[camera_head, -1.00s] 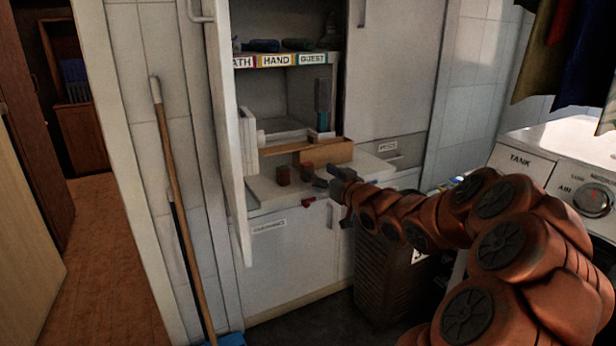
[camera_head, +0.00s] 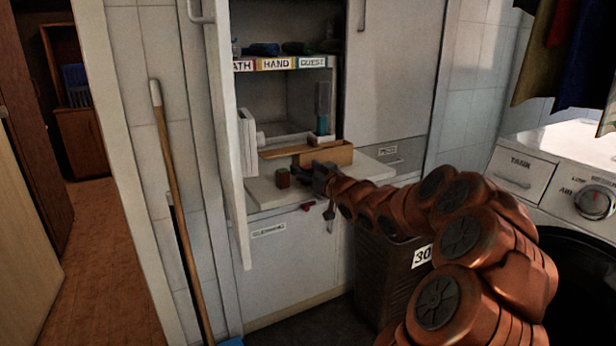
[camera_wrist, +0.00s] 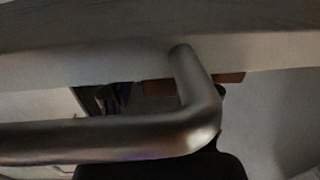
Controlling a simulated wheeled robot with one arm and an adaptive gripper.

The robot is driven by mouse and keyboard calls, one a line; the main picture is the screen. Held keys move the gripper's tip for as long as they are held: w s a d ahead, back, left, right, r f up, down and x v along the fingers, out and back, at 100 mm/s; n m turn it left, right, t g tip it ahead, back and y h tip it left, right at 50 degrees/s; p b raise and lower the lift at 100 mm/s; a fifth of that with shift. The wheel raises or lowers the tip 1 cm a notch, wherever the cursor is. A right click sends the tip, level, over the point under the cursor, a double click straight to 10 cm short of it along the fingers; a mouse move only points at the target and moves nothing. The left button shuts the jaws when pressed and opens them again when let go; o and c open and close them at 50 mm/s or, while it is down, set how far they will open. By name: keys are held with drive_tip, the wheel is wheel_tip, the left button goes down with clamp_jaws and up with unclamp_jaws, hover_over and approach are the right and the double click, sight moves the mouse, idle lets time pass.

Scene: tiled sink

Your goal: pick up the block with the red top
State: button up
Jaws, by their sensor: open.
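A small dark reddish block (camera_head: 282,178) stands on the white counter (camera_head: 262,192) inside the open cabinet. Its top looks reddish, but it is too small to be sure of the colour. My gripper (camera_head: 316,177) is open over the front right of the counter, just right of this block and apart from it. A second similar block is hidden in the head view, behind or beside my gripper. In the wrist view no block can be made out.
A tan wooden box (camera_head: 330,153) lies behind my gripper. The open cabinet door (camera_head: 230,150) stands at the left. A thick grey bar (camera_wrist: 110,138) crosses the wrist view very close. A small red item (camera_head: 308,205) is at the counter's front edge. A dark bin (camera_head: 385,275) stands below my arm.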

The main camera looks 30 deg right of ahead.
sight(307, 167)
drive_tip(key=c, duration=1)
drive_tip(key=shift+c, duration=0.2)
drive_tip(key=shift+r, duration=0.1)
wheel_tip(307, 167, up, 3)
drive_tip(key=shift+r+p, duration=0.2)
drive_tip(key=shift+p, duration=0.5)
drive_tip(key=s+a+r+p, duration=0.1)
drive_tip(key=s+a, duration=0.2)
drive_tip(key=s, duration=1.2)
drive_tip(key=shift+s+a+r, duration=0.15)
drive_tip(key=shift+s+r, duration=0.05)
drive_tip(key=shift+s, duration=0.15)
